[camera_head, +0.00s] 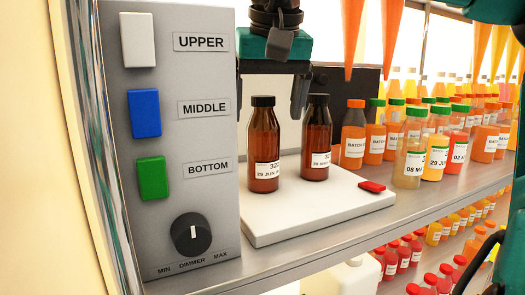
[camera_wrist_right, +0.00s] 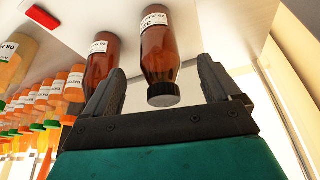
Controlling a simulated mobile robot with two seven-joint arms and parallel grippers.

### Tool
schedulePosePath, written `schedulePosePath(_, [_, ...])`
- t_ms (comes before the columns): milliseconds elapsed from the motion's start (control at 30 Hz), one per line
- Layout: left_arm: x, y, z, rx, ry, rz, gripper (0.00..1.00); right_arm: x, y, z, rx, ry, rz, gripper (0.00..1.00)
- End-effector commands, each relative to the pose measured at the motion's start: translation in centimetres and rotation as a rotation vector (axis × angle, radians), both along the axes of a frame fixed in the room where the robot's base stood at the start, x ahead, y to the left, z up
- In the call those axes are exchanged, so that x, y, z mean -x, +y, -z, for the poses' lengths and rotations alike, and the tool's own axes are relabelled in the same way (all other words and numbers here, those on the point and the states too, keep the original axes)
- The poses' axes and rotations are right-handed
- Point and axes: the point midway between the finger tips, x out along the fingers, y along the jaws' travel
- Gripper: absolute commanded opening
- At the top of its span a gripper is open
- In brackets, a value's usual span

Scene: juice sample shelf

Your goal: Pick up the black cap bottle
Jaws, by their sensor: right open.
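Two brown bottles with black caps stand upright on a white board (camera_head: 285,225). The left bottle (camera_head: 263,150) and the right bottle (camera_head: 316,140) both carry white labels. My right gripper (camera_head: 268,105) is open, pointing down at the bottles from above and behind. In the wrist view, which is upside down, the left bottle (camera_wrist_right: 160,45) shows between the open fingers (camera_wrist_right: 160,66), its cap towards the palm. The right bottle (camera_wrist_right: 103,58) is partly hidden by a finger there. Neither bottle is gripped. My left gripper is not in view.
A grey panel (camera_head: 213,150) with white, blue and green buttons and a dial stands close on the left. A red piece (camera_head: 372,187) lies on the board's right end. Several juice bottles (camera_head: 413,162) crowd the shelf to the right. A lower shelf holds more bottles.

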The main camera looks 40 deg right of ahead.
Motion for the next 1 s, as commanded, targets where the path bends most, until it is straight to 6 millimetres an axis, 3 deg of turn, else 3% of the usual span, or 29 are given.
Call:
schedulePosePath(400, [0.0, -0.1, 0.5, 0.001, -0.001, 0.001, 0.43, -1.7, -1.1, 4.6, -0.001, 0.003, 0.0, 0.9])
schedulePosePath(700, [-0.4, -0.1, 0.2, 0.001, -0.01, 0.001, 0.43, -1.8, -1.2, 5.0, 0.0, 0.0, 0.0, 0.89])
schedulePosePath(1000, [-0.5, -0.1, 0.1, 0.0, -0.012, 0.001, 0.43, -1.8, -1.2, 4.9, 0.0, 0.0, 0.0, 0.61])
